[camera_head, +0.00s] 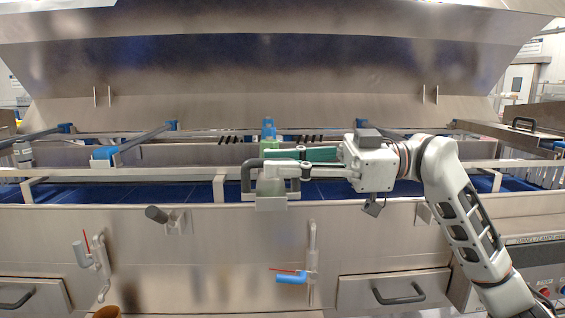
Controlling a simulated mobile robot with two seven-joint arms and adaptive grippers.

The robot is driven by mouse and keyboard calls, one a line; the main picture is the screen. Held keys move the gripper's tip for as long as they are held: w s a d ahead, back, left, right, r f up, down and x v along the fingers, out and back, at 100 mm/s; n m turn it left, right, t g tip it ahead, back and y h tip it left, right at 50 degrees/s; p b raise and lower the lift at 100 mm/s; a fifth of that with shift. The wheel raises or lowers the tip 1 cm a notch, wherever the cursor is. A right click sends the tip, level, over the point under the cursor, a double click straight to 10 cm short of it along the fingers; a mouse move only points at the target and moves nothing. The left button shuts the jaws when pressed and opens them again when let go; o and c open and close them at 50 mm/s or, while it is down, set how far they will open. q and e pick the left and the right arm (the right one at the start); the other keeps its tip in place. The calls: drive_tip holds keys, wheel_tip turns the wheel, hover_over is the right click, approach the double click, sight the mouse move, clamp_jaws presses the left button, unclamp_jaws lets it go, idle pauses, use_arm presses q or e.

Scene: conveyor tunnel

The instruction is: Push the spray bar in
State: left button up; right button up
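The spray bar is not clearly distinguishable. It may belong to the assembly at the middle of the tunnel's front edge, with a black handle (246,178), a metal bracket (271,203), a green block (270,146) and a blue top (268,127). My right gripper (266,164) reaches in from the right, its fingers pointing left across this assembly and hiding part of it. The fingertips overlap the handle in view; I cannot tell whether they touch it or grip it. My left gripper is not in view.
A blue conveyor belt (120,192) runs across behind the front rail. A large metal hood (270,75) stands raised above. The front panel carries a blue-handled valve (291,277), a grey-handled valve (82,254) and a drawer handle (398,296). The left side is clear of my arms.

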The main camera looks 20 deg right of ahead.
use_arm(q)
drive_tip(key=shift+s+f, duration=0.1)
use_arm(e)
drive_tip(key=shift+w, duration=0.15)
drive_tip(key=v, duration=1.2)
